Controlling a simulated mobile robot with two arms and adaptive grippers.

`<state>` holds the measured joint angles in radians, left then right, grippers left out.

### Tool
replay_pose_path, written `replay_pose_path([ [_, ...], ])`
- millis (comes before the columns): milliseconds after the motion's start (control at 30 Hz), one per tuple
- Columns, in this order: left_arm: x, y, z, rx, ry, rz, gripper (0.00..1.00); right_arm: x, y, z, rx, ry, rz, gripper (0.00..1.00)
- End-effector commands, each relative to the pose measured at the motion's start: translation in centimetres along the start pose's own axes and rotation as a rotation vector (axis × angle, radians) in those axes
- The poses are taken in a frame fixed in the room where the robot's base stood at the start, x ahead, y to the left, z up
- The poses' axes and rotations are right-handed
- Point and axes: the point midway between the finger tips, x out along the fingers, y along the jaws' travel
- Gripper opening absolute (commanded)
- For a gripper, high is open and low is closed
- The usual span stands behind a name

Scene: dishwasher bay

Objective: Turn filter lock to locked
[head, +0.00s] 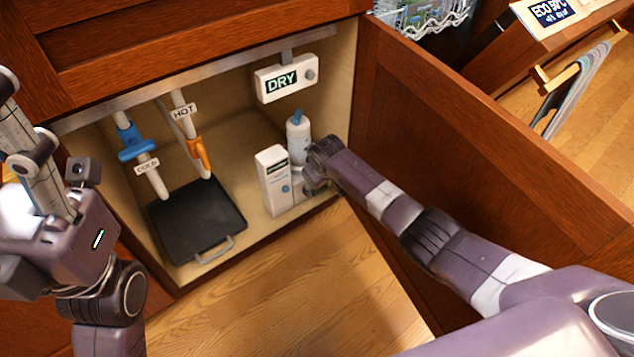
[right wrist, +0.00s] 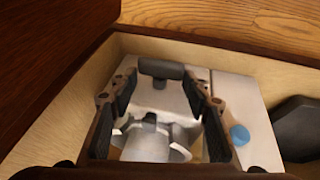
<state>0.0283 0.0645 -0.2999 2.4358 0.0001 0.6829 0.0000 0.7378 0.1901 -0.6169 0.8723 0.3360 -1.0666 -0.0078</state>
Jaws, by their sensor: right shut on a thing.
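The filter unit is a white box (head: 273,180) with a label and a blue button, standing in the front right of the open cabinet. The button also shows in the right wrist view (right wrist: 240,134). My right gripper (head: 312,178) is at the unit's right side. Grey knob-like metal (right wrist: 148,138) lies between the fingers. I cannot read the lock's position. My left gripper (head: 45,165) is raised at the left, away from the unit; its jaw opening is unclear.
A white bottle (head: 298,138) with a blue top stands behind the unit. A black tray (head: 197,216) lies left of it, below the cold pipe's blue valve (head: 136,143) and hot pipe's orange valve (head: 198,152). A DRY display (head: 284,79) hangs above. The brown door (head: 480,125) bounds the right.

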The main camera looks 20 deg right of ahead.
Motion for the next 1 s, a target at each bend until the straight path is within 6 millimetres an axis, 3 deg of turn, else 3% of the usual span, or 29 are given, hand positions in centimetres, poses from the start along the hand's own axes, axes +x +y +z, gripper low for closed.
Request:
replay_pose_path([
  [300,-0.1,0.0,0.1,-0.001,-0.005,-0.002,0.54,0.0,0.0,0.1,0.008,0.0,-0.014,0.2],
  [333,-0.1,0.0,0.1,-0.001,-0.005,-0.002,0.54,0.0,0.0,0.1,0.009,0.0,-0.014,0.45],
  [500,-0.1,0.0,0.1,-0.001,-0.005,-0.002,0.54,0.0,0.0,0.1,0.008,0.0,-0.014,0.61],
  [1000,0.0,0.0,0.0,-0.001,-0.002,-0.002,0.54,-1.0,0.0,-0.1,0.006,0.003,-0.014,0.61],
])
